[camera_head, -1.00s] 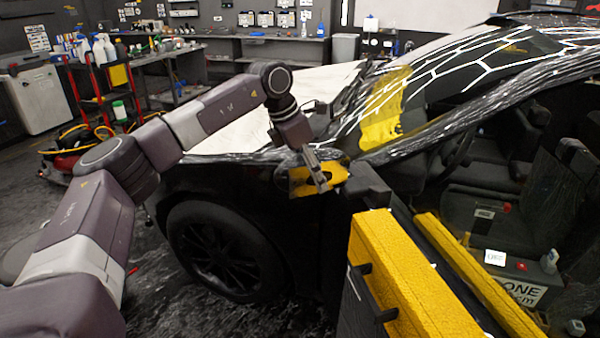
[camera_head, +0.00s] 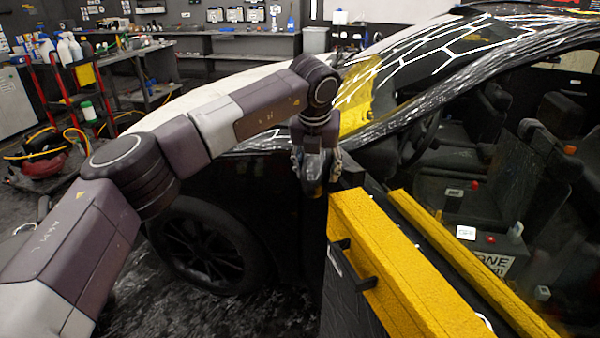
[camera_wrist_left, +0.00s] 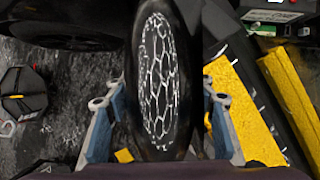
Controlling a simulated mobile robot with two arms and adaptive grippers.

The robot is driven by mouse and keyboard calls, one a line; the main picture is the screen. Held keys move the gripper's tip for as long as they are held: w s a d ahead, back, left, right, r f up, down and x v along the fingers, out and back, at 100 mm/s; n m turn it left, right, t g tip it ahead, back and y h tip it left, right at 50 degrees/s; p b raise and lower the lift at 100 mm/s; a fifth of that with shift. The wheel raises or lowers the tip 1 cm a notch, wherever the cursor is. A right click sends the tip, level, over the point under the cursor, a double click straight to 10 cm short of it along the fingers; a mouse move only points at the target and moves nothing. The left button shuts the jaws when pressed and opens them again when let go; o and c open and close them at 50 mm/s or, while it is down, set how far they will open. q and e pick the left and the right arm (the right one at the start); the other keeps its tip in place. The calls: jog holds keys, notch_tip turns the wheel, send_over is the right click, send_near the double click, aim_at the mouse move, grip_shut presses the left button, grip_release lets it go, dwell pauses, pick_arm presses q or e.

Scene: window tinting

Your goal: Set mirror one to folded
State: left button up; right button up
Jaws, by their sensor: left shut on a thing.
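The side mirror (camera_head: 313,188), mirror one, sits on the car's near front side by the open door, mostly hidden by my left gripper (camera_head: 317,160) in the head view. In the left wrist view the mirror is a dark oval (camera_wrist_left: 158,75) with a white hexagonal pattern on its face. It lies between the two blue-grey fingers of my left gripper (camera_wrist_left: 160,104), which reaches down over it and is shut on it. The mirror's exact fold angle is hard to tell. My right gripper is not in view.
The door's yellow-topped edge (camera_head: 385,262) runs close to the right of the mirror. The front wheel (camera_head: 205,245) is below left. A red cart (camera_head: 68,90) with bottles and a workbench (camera_head: 225,45) stand behind.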

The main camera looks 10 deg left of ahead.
aim_at(330, 151)
pick_arm(q)
jog(key=shift+d+n+y, duration=0.3)
jog(key=shift+d+n, duration=0.3)
jog(key=shift+w+d+n+b, duration=0.1)
jog(key=shift+d+n+b, duration=0.2)
jog(key=shift+d+n, duration=0.25)
jog(key=shift+a, duration=0.1)
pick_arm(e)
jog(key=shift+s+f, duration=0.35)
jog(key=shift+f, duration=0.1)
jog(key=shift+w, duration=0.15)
pick_arm(q)
jog(key=o, duration=1.7)
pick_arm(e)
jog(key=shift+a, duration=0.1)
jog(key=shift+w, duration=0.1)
pick_arm(q)
jog(key=v, duration=1.2)
jog(key=shift+w+d+r, duration=0.1)
jog(key=shift+w+d, duration=0.05)
jog(key=shift+d, duration=0.15)
